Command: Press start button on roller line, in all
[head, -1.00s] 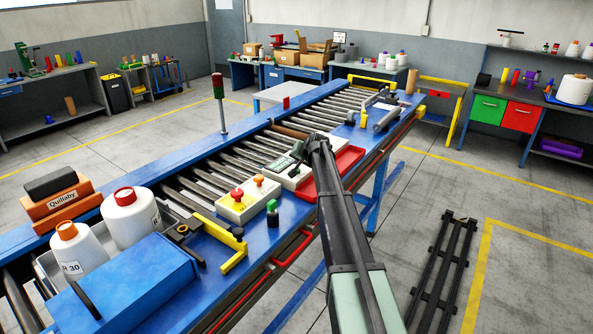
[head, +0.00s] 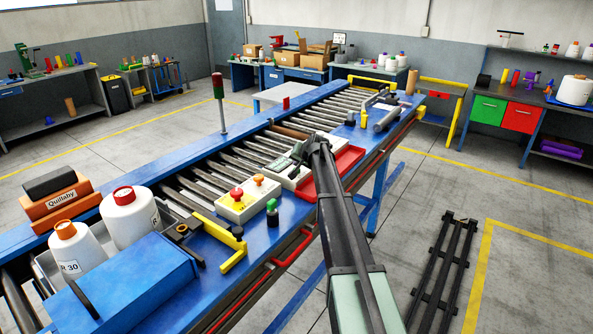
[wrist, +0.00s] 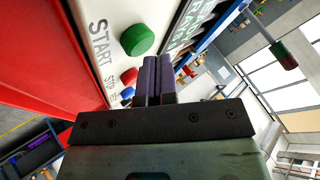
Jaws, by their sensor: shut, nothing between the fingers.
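In the wrist view a white control panel (wrist: 97,18) carries a round green button (wrist: 138,39) beside the printed word START. A red button (wrist: 129,76) sits next to the STOP print, with a blue button (wrist: 127,93) below it. My gripper (wrist: 158,62) is shut and empty, its dark fingers pointing toward the panel, to the right of and below the green button in the picture. I cannot tell whether the fingertips touch the panel. In the head view my gripper (head: 298,158) is over the white panel (head: 290,180) on the roller line (head: 232,160); its buttons are mostly hidden there.
A red tray (head: 346,160) lies right beside the panel. A box with red and orange knobs (head: 246,207), a yellow bracket (head: 233,262) and white bobbins (head: 130,222) stand nearer. A signal lamp post (head: 220,105) rises behind the line.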

